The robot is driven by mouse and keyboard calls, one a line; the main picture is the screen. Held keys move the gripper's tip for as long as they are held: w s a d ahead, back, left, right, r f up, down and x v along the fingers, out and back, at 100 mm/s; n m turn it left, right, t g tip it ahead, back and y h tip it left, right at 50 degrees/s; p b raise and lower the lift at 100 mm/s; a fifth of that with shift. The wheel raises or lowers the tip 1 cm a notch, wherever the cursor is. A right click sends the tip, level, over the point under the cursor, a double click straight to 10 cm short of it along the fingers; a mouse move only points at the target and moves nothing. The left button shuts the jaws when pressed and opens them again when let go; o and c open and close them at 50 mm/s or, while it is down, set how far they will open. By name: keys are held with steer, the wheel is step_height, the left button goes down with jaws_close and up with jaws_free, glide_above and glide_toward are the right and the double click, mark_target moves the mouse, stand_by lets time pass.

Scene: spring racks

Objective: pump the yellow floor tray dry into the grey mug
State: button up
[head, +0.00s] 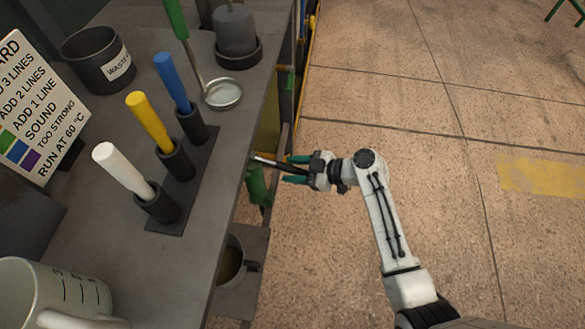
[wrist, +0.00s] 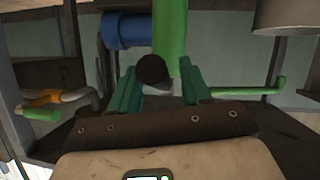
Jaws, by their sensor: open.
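My gripper (head: 290,169) is open just off the bench's right edge, its teal fingers pointing left. A dark rod with a pale far end (head: 262,159) reaches towards the fingers. In the wrist view, a round black end (wrist: 152,70) lies between the open fingers, beside a green upright (wrist: 172,35); I cannot tell whether they touch it. A green body, perhaps the pump (head: 257,184), shows below the bench edge. A dark grey mug (head: 233,264) with a handle stands lower down, partly hidden by the bench; its inside looks yellowish. I cannot make out the yellow floor tray.
The bench (head: 215,200) carries a rack with white, yellow and blue handles, a ladle (head: 222,94), a waste pot (head: 97,58) and a large measuring jug (head: 40,290). In the wrist view, pipes and a blue cylinder (wrist: 125,30) crowd round. Open floor lies right.

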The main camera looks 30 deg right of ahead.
steer(key=shift+w+a+f, duration=0.15)
steer(key=shift+w+a, duration=0.1)
steer(key=shift+c, duration=0.2)
jaws_close()
stand_by(0.4)
